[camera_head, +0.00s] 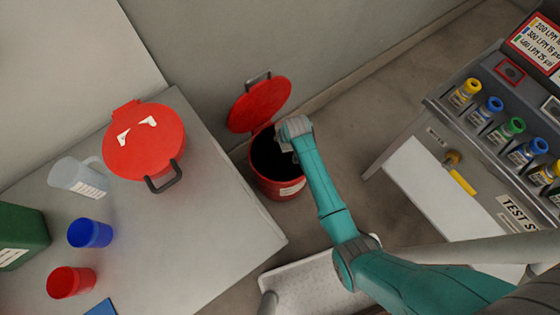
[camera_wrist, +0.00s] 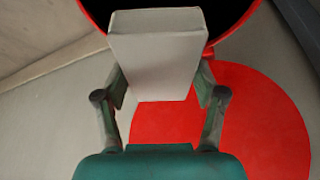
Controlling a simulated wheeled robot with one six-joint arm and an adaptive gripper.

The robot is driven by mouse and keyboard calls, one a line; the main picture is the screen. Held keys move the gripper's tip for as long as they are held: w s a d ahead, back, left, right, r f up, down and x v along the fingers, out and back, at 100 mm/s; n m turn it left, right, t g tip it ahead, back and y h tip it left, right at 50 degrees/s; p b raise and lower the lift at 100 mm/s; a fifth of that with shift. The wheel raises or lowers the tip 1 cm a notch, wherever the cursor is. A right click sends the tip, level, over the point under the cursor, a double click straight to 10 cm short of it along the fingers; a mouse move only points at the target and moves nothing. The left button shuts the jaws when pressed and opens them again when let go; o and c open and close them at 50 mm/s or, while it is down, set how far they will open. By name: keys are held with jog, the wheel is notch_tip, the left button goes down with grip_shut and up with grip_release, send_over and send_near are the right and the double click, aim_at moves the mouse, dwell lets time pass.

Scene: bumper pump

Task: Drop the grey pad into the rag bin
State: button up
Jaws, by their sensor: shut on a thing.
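The grey pad (camera_wrist: 158,60) is a light grey block between the two fingers of my gripper (camera_wrist: 160,90) in the wrist view. My gripper is shut on it. In the head view my gripper (camera_head: 285,150) is over the right part of the rag bin, and the pad is mostly hidden by the wrist. The rag bin (camera_head: 280,188) is a red round bin on the floor with a dark opening. Its red lid (camera_head: 260,103) stands open behind it. In the wrist view the bin's red rim (camera_wrist: 95,20) and dark mouth show beyond the pad.
A grey table (camera_head: 215,215) on the left holds a second red lidded container (camera_head: 145,145), a clear jug (camera_head: 78,178), a blue cup (camera_head: 90,233), a red cup (camera_head: 70,281) and a green container (camera_head: 20,235). A test stand (camera_head: 500,150) with coloured knobs is on the right.

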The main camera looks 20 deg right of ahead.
jog(key=shift+f, duration=2.6)
jog(key=o, duration=1.2)
jog(key=shift+r, duration=0.1)
jog(key=v, duration=1.1)
jog(key=shift+s+r, duration=0.15)
jog(key=shift+r, duration=0.25)
jog(key=shift+s, duration=0.1)
